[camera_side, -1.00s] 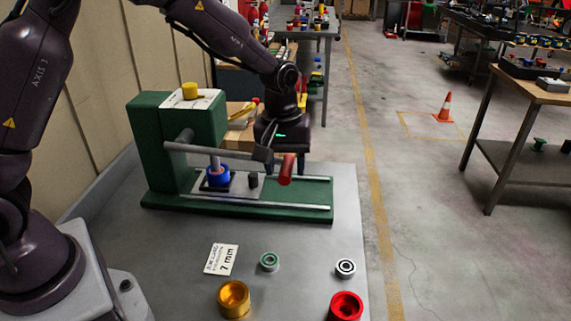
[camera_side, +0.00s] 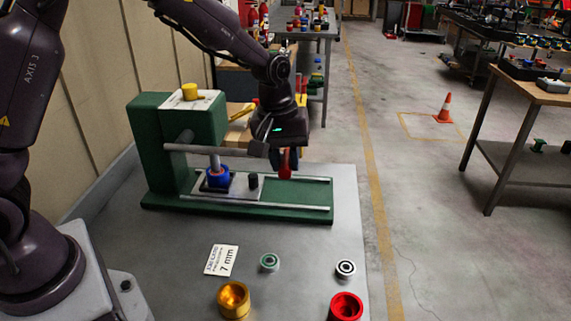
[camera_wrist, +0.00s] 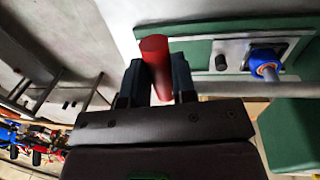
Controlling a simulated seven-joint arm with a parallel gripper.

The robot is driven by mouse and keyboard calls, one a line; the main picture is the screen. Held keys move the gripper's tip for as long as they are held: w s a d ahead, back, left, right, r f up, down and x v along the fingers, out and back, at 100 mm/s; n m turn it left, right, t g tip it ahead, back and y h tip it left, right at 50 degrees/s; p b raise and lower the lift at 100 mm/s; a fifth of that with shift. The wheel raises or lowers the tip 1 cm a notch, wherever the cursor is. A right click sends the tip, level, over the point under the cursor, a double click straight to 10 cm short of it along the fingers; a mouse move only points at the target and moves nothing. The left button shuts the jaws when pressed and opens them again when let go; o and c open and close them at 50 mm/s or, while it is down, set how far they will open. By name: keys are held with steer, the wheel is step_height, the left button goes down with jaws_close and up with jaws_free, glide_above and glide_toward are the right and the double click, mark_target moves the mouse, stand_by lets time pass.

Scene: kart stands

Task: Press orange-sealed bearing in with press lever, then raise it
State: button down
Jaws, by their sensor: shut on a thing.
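The green press (camera_side: 160,150) stands at the back of the grey table, with a grey lever bar (camera_side: 225,151) running to the right from its pivot. My gripper (camera_side: 284,168) is shut on the lever's red handle (camera_side: 286,160); in the wrist view the red handle (camera_wrist: 156,62) sits between both fingers (camera_wrist: 157,85). The blue hub (camera_side: 218,178) stands upright on the press plate, under the ram (camera_side: 215,160). An orange ring (camera_wrist: 264,66) shows at the top of the hub in the wrist view, around the ram's lower end. How deep the bearing sits cannot be told.
A green-sealed bearing (camera_side: 269,262), a black-and-white bearing (camera_side: 345,268), a gold hub (camera_side: 233,299) and a red hub (camera_side: 345,307) stand at the table's front. A card reading 7 mm (camera_side: 221,260) lies beside them.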

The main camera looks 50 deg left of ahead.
step_height(320, 180, up, 10)
steer(key=s+a+t+h, duration=0.2)
steer(key=shift+t+h, duration=0.3)
steer(key=shift+s+a, duration=0.1)
steer(key=c, duration=0.9)
jaws_free()
steer(key=shift+c, duration=0.2)
steer(key=v, duration=1.3)
